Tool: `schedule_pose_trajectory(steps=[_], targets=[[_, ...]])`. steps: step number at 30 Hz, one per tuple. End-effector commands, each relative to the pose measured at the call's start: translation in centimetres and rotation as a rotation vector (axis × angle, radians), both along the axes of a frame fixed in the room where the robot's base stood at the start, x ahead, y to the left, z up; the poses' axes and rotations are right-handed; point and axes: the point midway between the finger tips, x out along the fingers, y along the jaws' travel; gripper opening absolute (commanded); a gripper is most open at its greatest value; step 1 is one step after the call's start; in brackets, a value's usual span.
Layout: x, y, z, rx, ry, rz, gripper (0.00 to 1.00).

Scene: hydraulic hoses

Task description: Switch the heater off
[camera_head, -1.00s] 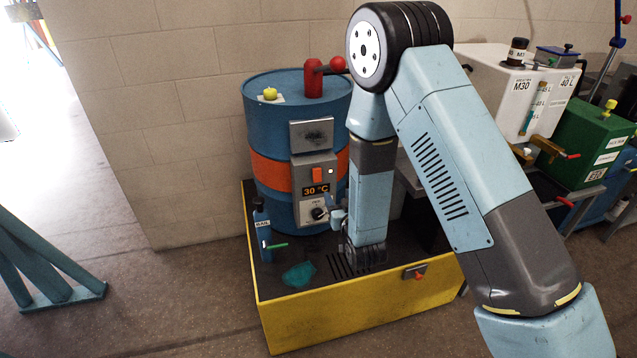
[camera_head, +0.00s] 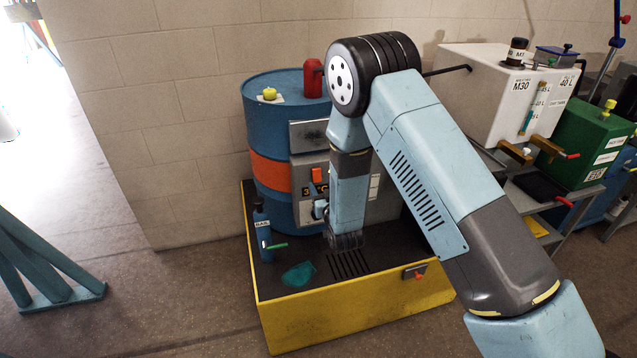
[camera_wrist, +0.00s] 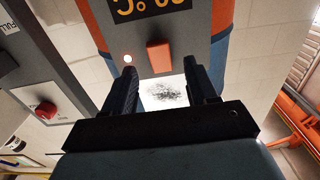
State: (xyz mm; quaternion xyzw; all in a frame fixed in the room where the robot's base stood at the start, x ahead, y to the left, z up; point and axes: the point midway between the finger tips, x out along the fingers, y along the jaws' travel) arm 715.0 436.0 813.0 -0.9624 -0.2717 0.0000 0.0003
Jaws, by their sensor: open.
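The heater is a grey control panel (camera_head: 302,180) on a blue drum (camera_head: 264,130) with an orange band. Its orange switch (camera_head: 316,174) shows left of my arm; the temperature display is partly covered by my arm. In the wrist view the panel appears upside down, with the orange switch (camera_wrist: 158,56), a lit white lamp (camera_wrist: 128,58) and the orange-digit display (camera_wrist: 150,8). My gripper (camera_wrist: 160,70) is open and empty, its dark fingers on either side of the switch in the picture. Contact cannot be told. In the head view my arm hides the fingertips.
The drum stands in a yellow-sided tray (camera_head: 350,311) with a blue bottle (camera_head: 262,232) and a teal rag or puddle (camera_head: 298,274). A yellow apple-like object (camera_head: 269,94) and red fitting (camera_head: 313,78) are on top. A red button (camera_wrist: 46,110) shows left in the wrist view.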

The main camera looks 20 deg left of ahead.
Motion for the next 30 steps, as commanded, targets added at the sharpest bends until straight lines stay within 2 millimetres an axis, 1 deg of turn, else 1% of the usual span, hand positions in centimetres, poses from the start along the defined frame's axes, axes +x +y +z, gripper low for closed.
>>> schedule_pose_trajectory(steps=[1,3,9,20,30], targets=[[0.7,0.4,0.0,0.001,-0.002,0.0,0.57],[1.4,0.9,0.0,0.001,-0.001,0.0,0.57],[2.8,1.7,0.0,-0.001,0.0,0.0,0.57],[3.0,1.9,0.0,-0.001,0.0,0.0,0.56],[3.0,1.9,0.0,-0.001,0.001,0.0,0.24]])
